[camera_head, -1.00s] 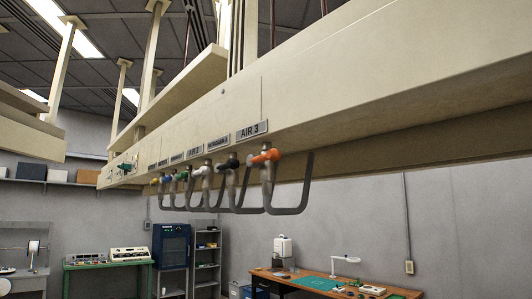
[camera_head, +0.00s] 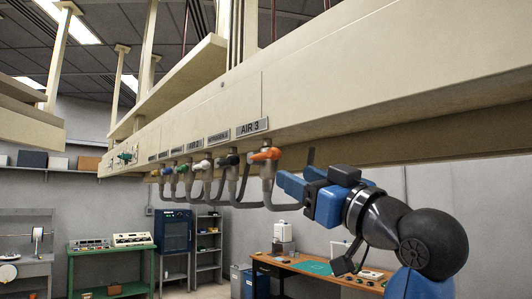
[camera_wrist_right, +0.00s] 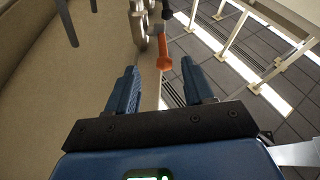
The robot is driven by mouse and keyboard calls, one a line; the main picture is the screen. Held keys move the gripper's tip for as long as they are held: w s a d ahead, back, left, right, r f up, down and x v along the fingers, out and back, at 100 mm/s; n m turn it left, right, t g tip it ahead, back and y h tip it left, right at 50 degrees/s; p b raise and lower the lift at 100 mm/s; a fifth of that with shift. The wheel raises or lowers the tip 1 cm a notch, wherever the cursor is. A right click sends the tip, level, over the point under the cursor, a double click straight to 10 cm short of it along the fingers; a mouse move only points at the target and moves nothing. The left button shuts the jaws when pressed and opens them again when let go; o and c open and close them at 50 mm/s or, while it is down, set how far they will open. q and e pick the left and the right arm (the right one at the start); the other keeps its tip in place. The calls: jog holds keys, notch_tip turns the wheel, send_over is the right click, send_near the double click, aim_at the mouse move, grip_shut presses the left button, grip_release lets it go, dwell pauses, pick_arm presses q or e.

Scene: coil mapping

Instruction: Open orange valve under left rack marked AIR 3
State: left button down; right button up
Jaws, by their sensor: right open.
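The orange valve handle (camera_head: 266,154) sits on a grey pipe fitting under the AIR 3 label (camera_head: 252,128) on the beige overhead rack. In the right wrist view the orange handle (camera_wrist_right: 164,52) shows just beyond and between my fingertips, with the metal valve body beside it. My right gripper (camera_head: 284,184), blue and black, is open and empty, a little right of and below the valve in the head view. In the right wrist view its two blue fingers (camera_wrist_right: 158,72) are spread apart, with the handle nearer the right finger. My left gripper is not in view.
Several other valves with black, white, green, blue and yellow handles line the rack to the left, including the black handle (camera_head: 229,159). Grey looped hoses hang below them. A wooden workbench (camera_head: 300,267) stands below at the back. The rack's beige underside (camera_head: 420,133) runs above my right arm.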

aim_at(266, 156)
jog(key=p+x, duration=0.1)
jog(key=x, duration=0.2)
jog(key=p+x, duration=0.2)
jog(key=x, duration=0.1)
jog(key=r+p+x, duration=0.1)
jog(key=x, duration=0.2)
jog(key=shift+s+a+r+p, duration=0.1)
jog(key=shift+s+a+p, duration=0.05)
jog(key=shift+s+p, duration=0.2)
jog(key=shift+x, duration=0.8)
jog(key=shift+w, duration=0.15)
jog(key=shift+c, duration=0.5)
grip_shut()
